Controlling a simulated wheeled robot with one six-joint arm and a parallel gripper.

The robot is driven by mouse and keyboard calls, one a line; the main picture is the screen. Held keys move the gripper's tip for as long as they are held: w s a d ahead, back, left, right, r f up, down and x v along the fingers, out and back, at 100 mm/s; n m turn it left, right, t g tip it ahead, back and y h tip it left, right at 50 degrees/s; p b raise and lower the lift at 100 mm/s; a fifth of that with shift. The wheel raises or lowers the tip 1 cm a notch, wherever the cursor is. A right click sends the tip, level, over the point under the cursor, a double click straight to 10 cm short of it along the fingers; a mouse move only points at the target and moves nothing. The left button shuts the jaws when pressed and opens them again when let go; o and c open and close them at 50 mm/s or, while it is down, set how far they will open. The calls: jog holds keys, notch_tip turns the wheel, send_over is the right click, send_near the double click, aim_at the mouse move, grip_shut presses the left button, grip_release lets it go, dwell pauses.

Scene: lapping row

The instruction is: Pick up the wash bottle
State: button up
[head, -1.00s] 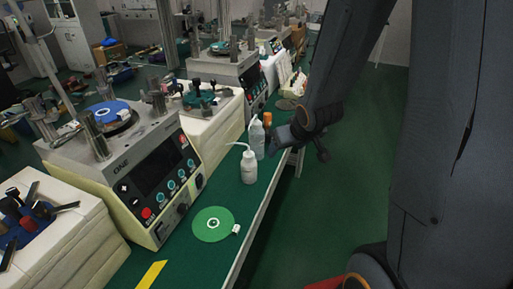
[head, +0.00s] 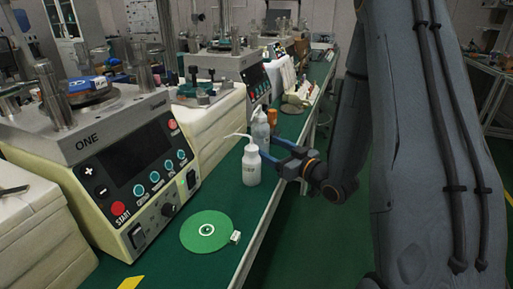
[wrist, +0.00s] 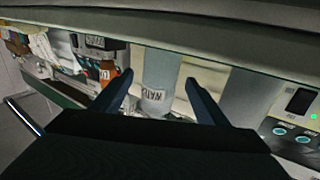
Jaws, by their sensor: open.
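Two bottles with bent spouts stand upright on the green bench top. The white wash bottle (head: 251,168) is in front, and a translucent grey bottle (head: 260,130) stands just behind it. My gripper (head: 268,147) is open and empty at their right, its fingers pointing left towards them. In the wrist view, a labelled grey bottle (wrist: 158,75) shows between my two fingers (wrist: 160,90), and a pale bottle (wrist: 245,97) stands outside the right finger. The near finger overlaps the white bottle's edge in the head view; I cannot tell whether they touch.
An orange-brown bottle (head: 272,118) stands behind the bottles; it also shows left of my fingers in the wrist view (wrist: 119,92). A lapping machine (head: 135,180) fills the left. A green disc (head: 195,238) and small white block (head: 235,237) lie in front.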

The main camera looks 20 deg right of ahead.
jog(key=shift+r+x, duration=0.2)
jog(key=shift+x, duration=3.75)
jog(key=shift+c, duration=0.3)
jog(key=c, duration=1.3)
jog(key=shift+r, duration=0.1)
